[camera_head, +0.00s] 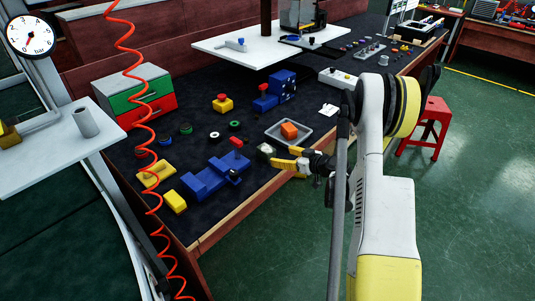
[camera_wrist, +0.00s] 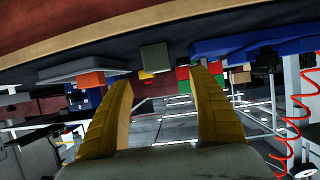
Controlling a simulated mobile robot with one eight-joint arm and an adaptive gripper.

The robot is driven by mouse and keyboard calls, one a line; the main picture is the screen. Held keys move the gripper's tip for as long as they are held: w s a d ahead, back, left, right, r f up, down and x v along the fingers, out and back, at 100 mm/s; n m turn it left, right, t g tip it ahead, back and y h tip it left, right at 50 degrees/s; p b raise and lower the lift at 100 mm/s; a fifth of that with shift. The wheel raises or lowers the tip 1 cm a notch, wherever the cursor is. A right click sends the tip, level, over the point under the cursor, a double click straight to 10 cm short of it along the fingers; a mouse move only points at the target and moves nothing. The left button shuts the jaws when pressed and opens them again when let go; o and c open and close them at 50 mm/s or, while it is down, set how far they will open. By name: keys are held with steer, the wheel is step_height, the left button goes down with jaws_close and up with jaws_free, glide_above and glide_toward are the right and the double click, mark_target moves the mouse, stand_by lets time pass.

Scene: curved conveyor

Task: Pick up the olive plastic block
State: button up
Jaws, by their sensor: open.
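The olive block (camera_wrist: 154,57) shows in the wrist view as a small dull grey-green block on the dark table top, near the table's wooden edge. In the head view the block (camera_head: 265,150) is a small dark shape with a pale top, left of my gripper (camera_head: 283,158). My gripper, with two yellow fingers, is open and empty. In the wrist view the block appears beyond and between the fingertips (camera_wrist: 161,78), apart from them. The wrist picture appears upside down.
A grey tray (camera_head: 271,135) holding an orange block (camera_head: 289,130) lies just behind the olive block. Yellow parts (camera_head: 174,201) lie farther left. A red stool (camera_head: 428,125) stands right.

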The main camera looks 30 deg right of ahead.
mark_target(266, 151)
steer(key=b+x, duration=0.2)
steer(key=x, duration=0.3)
steer(key=b+x, duration=0.2)
steer(key=x, duration=0.3)
steer(key=shift+d, duration=0.25)
steer(key=shift+w+a, duration=0.1)
steer(key=shift+w, duration=0.3)
steer(key=shift+r, duration=0.1)
steer(key=c, duration=1.3)
